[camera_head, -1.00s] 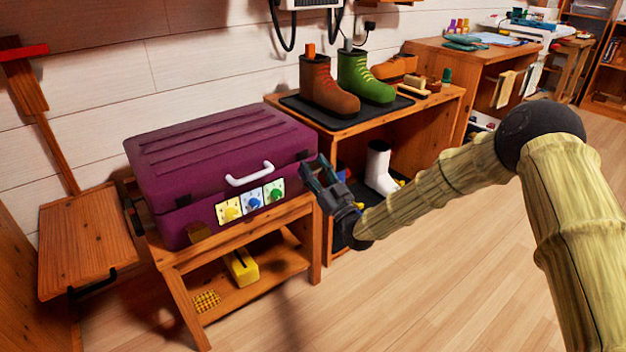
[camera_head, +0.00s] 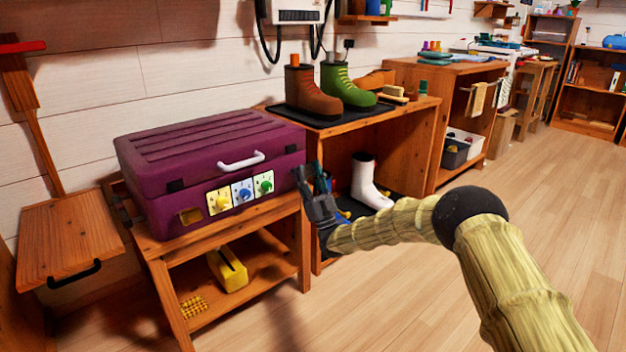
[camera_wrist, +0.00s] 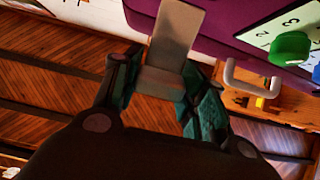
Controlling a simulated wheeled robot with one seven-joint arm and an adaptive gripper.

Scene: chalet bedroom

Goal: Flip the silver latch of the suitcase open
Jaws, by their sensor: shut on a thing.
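The purple suitcase (camera_head: 140,158) sits closed on a wooden stand, with a white handle (camera_head: 241,161) on its front. My gripper (camera_head: 313,172) is beside its right front end. In the wrist view, my gripper (camera_wrist: 163,82) is shut on a flat silver-grey plate, the latch (camera_wrist: 178,30), which sticks out by the purple suitcase (camera_wrist: 222,18). The fingers cover the latch's lower end. In the head view I cannot make out the latch.
Yellow, blue and green dials (camera_head: 242,191) are on the suitcase front. A bench (camera_head: 418,112) with boots on top stands close behind my gripper, with a white boot (camera_head: 366,178) inside. A yellow box (camera_head: 228,270) is on the stand's lower shelf. Floor at right is clear.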

